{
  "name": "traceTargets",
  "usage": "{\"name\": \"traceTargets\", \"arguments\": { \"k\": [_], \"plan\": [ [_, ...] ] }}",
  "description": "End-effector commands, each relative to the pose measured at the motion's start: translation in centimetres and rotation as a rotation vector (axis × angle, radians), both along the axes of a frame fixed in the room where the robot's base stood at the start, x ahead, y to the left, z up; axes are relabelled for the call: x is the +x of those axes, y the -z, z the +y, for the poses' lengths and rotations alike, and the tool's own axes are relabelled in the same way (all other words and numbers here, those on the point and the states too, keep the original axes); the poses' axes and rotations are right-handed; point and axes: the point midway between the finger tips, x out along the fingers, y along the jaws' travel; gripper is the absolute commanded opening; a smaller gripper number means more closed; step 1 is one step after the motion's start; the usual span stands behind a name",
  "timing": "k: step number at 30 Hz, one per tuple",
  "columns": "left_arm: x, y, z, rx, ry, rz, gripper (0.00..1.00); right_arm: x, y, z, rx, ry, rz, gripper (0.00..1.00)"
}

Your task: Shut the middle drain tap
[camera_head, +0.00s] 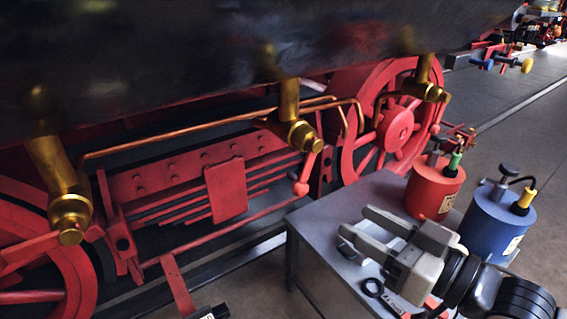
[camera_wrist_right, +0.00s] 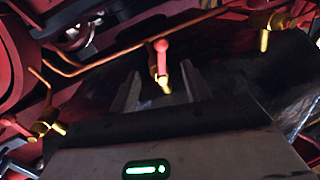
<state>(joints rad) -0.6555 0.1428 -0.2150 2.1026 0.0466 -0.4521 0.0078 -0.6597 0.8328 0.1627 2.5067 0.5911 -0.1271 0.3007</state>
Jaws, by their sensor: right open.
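Three brass taps hang under the dark boiler in the head view. The middle tap (camera_head: 299,132) has a red lever (camera_head: 302,178) hanging down from it, with a round knob at its end. My right gripper (camera_head: 358,224) is open and empty, right of and below that lever, apart from it. In the right wrist view the middle tap (camera_wrist_right: 165,84) and its red lever (camera_wrist_right: 161,58) appear between the two fingers, beyond their tips. A small dark piece with a pale label at the bottom edge may be my left gripper (camera_head: 212,313); its fingers are hidden.
The left tap (camera_head: 70,214) and right tap (camera_head: 434,93) flank the middle one, joined by a copper pipe (camera_head: 190,129). A grey table (camera_head: 322,215) below my right gripper holds a red can (camera_head: 433,188) and a blue can (camera_head: 496,222). Red wheels stand behind.

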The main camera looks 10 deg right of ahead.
Motion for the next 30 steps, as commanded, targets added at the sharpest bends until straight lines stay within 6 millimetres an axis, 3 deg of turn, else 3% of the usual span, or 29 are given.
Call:
{"name": "traceTargets", "arguments": {
  "k": [7,18,30],
  "plan": [
    [-1.1,2.1,-0.3,-0.022,-0.001,0.024,0.36,2.0,0.2,1.2,0.003,0.000,-0.009,0.48],
    [-0.7,0.5,-0.4,-0.038,-0.005,0.004,0.36,6.6,-0.3,3.9,0.002,0.001,-0.006,0.48],
    [-0.6,0.5,-0.3,-0.020,-0.003,0.009,0.36,12.4,0.0,7.4,0.000,0.001,-0.001,0.48]
  ]
}}
